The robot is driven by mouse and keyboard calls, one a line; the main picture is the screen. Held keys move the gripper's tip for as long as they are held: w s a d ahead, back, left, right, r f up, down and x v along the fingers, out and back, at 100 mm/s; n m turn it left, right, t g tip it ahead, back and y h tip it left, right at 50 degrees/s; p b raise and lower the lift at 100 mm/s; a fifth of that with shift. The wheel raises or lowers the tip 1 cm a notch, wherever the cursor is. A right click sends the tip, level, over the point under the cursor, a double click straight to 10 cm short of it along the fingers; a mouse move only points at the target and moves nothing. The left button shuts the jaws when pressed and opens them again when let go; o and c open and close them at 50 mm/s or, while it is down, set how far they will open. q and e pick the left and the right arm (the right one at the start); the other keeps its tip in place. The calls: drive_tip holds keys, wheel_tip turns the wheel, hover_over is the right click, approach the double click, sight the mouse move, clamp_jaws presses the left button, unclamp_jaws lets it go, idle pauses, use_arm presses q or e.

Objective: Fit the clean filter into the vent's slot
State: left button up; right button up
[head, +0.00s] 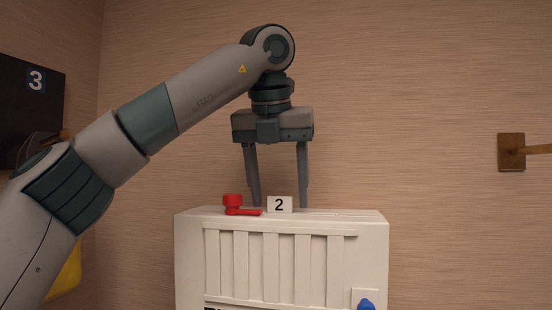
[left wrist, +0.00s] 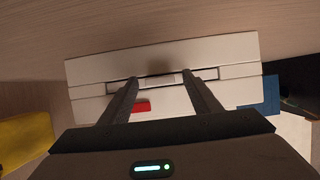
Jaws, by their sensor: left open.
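The vent (head: 370,235) is a white box with vertical slats in front, a red lever (head: 234,207) on top and a blue knob (head: 366,304) low at the right. A small plate marked 2 (head: 279,205) stands at its top edge. In the left wrist view, a long narrow slot (left wrist: 225,72) runs across the vent's top (left wrist: 90,70). A pale ribbed patch lies in its middle; I cannot tell whether it is the filter. My left gripper (head: 279,195) points down, open, its fingertips at the top of the vent and either side of that patch. My right gripper is out of view.
A dark panel marked 3 (head: 35,90) is on the left. A brown wall mount with a rod (head: 511,152) is at the right. A yellow object (left wrist: 25,140) and a blue one (left wrist: 262,95) flank the vent in the left wrist view. The wall above the vent is bare.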

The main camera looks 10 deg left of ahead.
use_arm(q)
drive_tip(key=shift+s+r, duration=0.2)
drive_tip(key=shift+r, duration=0.35)
drive_tip(key=p+v, duration=0.2)
drive_tip(key=v, duration=1.4)
